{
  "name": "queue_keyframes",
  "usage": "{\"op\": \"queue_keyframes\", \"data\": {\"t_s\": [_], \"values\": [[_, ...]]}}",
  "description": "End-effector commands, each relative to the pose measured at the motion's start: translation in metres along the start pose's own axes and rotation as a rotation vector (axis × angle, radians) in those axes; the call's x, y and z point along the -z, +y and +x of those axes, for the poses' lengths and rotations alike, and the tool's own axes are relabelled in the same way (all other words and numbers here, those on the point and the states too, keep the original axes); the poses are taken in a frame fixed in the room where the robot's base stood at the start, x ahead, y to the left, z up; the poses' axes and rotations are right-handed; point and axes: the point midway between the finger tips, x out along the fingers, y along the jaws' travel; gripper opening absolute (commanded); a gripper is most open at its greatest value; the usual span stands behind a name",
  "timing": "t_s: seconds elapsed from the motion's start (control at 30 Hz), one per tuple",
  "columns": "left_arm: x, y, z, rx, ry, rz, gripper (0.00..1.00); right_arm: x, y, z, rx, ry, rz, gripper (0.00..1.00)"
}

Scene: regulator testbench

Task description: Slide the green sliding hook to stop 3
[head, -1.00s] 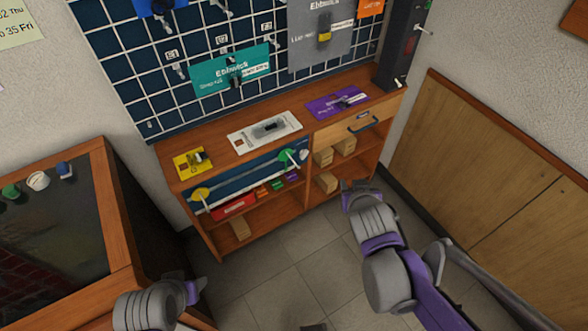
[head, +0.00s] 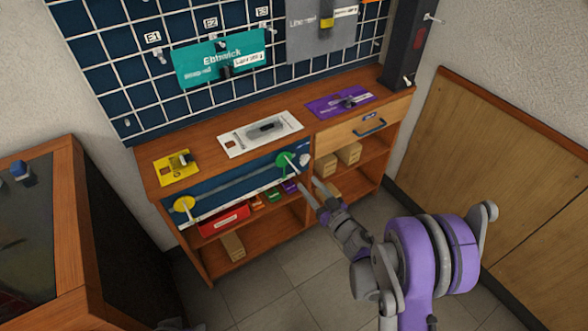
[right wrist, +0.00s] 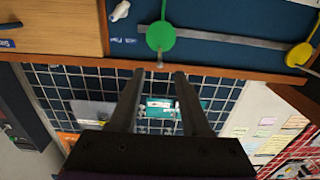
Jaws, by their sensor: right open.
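The green sliding hook (head: 285,160) is a round green disc with a thin peg, near the right end of a pale rail (head: 235,184) on the blue panel at the shelf front. A yellow disc (head: 183,204) sits at the rail's left end. The green hook (right wrist: 161,36) also shows in the right wrist view, its peg end just beyond the gap between my fingertips. My right gripper (head: 308,186) is open and empty, in front of the hook and slightly to its right; its fingers (right wrist: 160,74) look apart from it. I cannot read any stop 3 mark. My left gripper is not clearly seen.
A white piece (head: 305,159) sits right of the green hook. Below the panel are a red box (head: 223,218) and small coloured blocks. A drawer (head: 362,126) is to the right. Yellow, white and purple plates lie on the shelf top. The floor in front is clear.

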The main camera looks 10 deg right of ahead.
Motion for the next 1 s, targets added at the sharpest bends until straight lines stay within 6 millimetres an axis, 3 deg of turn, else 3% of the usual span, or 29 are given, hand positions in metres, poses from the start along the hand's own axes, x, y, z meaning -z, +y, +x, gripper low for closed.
{"op": "queue_keyframes", "data": {"t_s": [0.3,0.5,0.9,1.0], "values": [[-0.001,0.0,0.002,0.0,-0.001,0.0,0.5,0.001,-0.001,0.061,0.0,0.0,0.001,0.47],[-0.001,0.0,0.003,0.0,-0.001,0.0,0.5,0.001,0.0,0.086,-0.002,0.0,0.0,0.47],[-0.001,0.0,0.003,0.0,-0.001,0.0,0.5,0.001,0.0,0.094,-0.003,0.0,0.0,0.47],[-0.001,0.0,0.003,0.0,-0.001,0.0,0.5,0.001,0.0,0.094,-0.003,0.0,0.0,0.29]]}}
